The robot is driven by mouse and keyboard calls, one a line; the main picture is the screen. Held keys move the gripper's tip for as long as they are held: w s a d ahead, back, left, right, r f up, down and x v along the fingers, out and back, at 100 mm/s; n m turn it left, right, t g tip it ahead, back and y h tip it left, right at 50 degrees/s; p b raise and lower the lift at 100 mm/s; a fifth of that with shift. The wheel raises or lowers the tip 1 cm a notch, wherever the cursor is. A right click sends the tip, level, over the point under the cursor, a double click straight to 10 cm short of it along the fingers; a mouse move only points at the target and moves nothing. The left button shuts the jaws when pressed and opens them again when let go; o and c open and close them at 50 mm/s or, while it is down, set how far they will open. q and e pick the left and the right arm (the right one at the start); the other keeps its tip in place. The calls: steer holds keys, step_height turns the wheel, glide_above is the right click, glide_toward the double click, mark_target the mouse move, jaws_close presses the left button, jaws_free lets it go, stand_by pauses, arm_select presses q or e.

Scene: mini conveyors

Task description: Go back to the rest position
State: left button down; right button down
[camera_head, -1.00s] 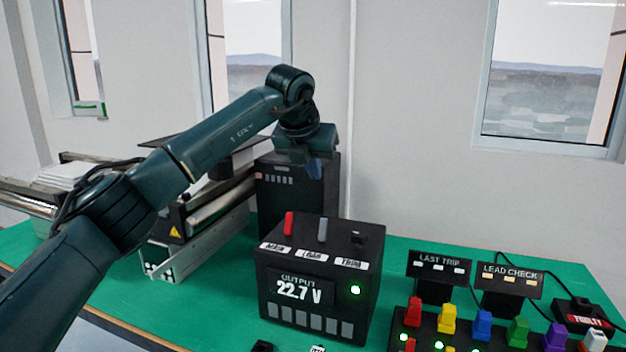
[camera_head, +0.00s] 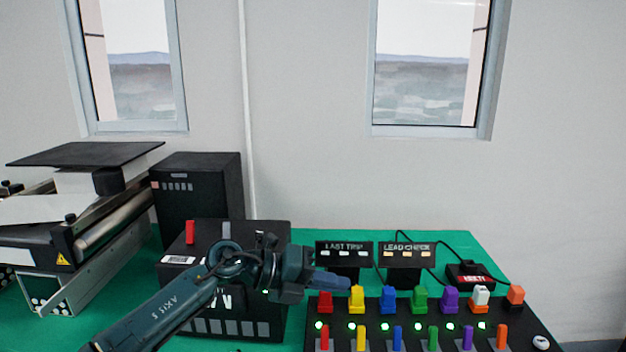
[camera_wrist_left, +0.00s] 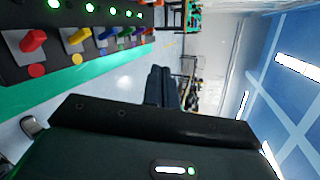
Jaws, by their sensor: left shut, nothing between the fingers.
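My left gripper (camera_head: 331,281) is in front of the black output box (camera_head: 262,327) in the head view and covers much of its display. Its fingers point right, just above the left end of the panel with coloured plugs (camera_head: 372,325). The gripper is shut and holds nothing. In the left wrist view its dark closed fingers (camera_wrist_left: 160,88) show at the middle, with the coloured plug panel (camera_wrist_left: 60,62) at the upper left. My right gripper is not in either view.
Two label stands, LAST TRIP (camera_head: 344,248) and LEAD CHECK (camera_head: 408,250), stand behind the panel. A small black box with a red label (camera_head: 472,275) is at the right. A conveyor (camera_head: 85,262) and a black cabinet (camera_head: 197,190) are at the left. Green table shows between them.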

arm_select(q)
steer(key=s+a+f+n+t+y, duration=0.2)
steer(key=s+a+f+n, duration=0.4)
steer(key=n, duration=0.5)
steer(key=s+a+f+n+t+y+p, duration=0.1)
steer(key=s+a+f+n+t+y, duration=0.2)
steer(key=s+f+n, duration=0.8)
steer(key=s+a+f+n+t+y, duration=0.3)
steer(key=s+a+f+n+y, duration=0.2)
steer(key=s+a+f+n, duration=0.3)
steer(key=n, duration=0.4)
steer(key=shift+s+a+f+n+y+p, duration=0.3)
steer(key=shift+s+a+f+n+p, duration=0.05)
steer(key=shift+n, duration=0.05)
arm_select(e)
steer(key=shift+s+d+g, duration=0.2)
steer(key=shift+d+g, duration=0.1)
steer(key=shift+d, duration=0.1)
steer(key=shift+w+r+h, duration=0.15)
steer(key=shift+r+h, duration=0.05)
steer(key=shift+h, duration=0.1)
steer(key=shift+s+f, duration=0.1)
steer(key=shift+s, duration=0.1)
